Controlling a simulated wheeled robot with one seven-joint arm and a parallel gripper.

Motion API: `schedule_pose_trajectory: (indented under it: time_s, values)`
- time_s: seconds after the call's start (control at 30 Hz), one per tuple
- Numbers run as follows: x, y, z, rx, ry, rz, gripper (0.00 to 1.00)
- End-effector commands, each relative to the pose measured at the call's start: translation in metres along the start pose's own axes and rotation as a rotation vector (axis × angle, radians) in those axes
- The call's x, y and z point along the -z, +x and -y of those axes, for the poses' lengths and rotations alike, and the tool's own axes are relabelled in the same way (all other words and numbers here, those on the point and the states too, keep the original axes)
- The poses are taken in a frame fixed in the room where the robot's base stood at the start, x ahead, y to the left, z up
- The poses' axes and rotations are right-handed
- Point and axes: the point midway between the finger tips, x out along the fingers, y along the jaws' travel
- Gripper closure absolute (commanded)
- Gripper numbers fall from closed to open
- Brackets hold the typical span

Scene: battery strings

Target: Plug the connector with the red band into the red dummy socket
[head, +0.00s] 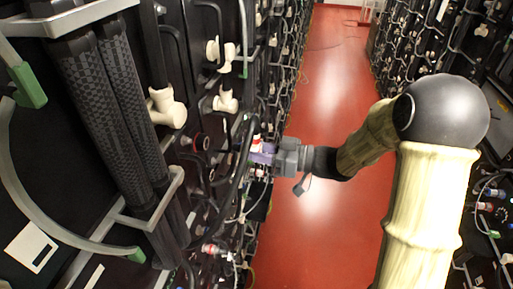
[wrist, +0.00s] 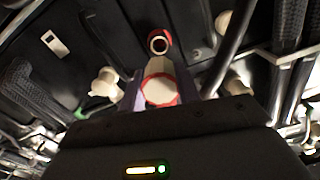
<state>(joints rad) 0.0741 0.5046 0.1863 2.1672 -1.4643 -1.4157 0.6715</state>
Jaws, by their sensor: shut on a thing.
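My gripper (head: 262,153) reaches from the right to the battery rack on the left in the head view. Its purple fingers are shut on the connector with the red band (head: 257,143), a white piece. In the wrist view the connector (wrist: 161,89) sits between the fingers, with its round white face and red rim toward the camera. The red dummy socket (wrist: 160,41), a red ring around a dark hole, shows just beyond the connector's far end. The connector looks roughly in line with it; whether they touch cannot be told.
Cream pipe fittings (wrist: 105,83) and dark hoses surround the socket. Thick black hoses (head: 110,110) and grey rails (head: 160,200) stand at the left of the head view. The red aisle floor (head: 325,75) is open. Another rack (head: 420,45) lines the right.

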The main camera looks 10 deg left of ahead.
Motion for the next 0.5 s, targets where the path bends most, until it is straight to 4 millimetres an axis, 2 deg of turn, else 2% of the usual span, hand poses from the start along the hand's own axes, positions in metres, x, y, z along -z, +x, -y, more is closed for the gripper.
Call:
schedule_pose_trajectory:
  time_s: [0.33, 0.5]
  values:
    - [0.000, -0.002, 0.000, -0.003, 0.000, 0.010, 0.95]
    - [-0.001, 0.010, -0.001, -0.001, -0.001, 0.008, 0.95]
